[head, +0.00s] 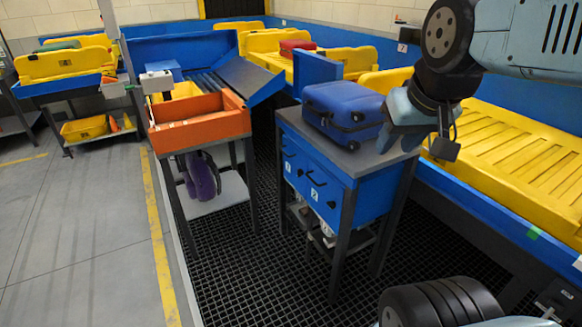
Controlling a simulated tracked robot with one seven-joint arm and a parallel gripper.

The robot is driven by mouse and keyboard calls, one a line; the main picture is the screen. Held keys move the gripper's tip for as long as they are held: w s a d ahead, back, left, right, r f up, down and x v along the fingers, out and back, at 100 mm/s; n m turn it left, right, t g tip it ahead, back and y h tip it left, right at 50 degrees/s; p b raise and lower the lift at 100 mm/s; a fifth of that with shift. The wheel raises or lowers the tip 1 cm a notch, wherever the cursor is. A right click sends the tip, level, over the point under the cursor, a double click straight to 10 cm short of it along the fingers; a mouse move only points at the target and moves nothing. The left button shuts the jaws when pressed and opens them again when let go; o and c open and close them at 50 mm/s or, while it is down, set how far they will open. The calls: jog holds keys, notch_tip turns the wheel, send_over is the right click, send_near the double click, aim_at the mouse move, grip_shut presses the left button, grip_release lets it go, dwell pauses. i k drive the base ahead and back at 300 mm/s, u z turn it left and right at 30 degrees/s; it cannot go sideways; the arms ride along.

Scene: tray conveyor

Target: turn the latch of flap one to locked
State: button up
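Flap one (289,168) is a blue front panel marked 1 on the left of the dark-framed table stand, with a black bar handle. Flap two (322,190), marked 2, is to its right. Both appear closed. Small dark fittings show on the panels, but the latch of flap one is too small to make out, so I cannot tell its position. My gripper (398,138) is above the right end of the tabletop, beside the blue suitcase and away from flap one. Its fingers are not clear enough to tell whether they are open, and no held object shows.
The blue suitcase (343,112) lies on the grey tabletop. An orange tray (205,124) stands on a rack to the left, with a purple bag (203,178) below. A yellow conveyor tray (505,150) runs along the right. Dark grid flooring lies clear in front of the stand.

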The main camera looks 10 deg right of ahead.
aim_at(293, 159)
jog(key=k, duration=0.65)
jog(key=u, duration=0.35)
jog(key=i, duration=1.85)
jog(key=z, duration=0.35)
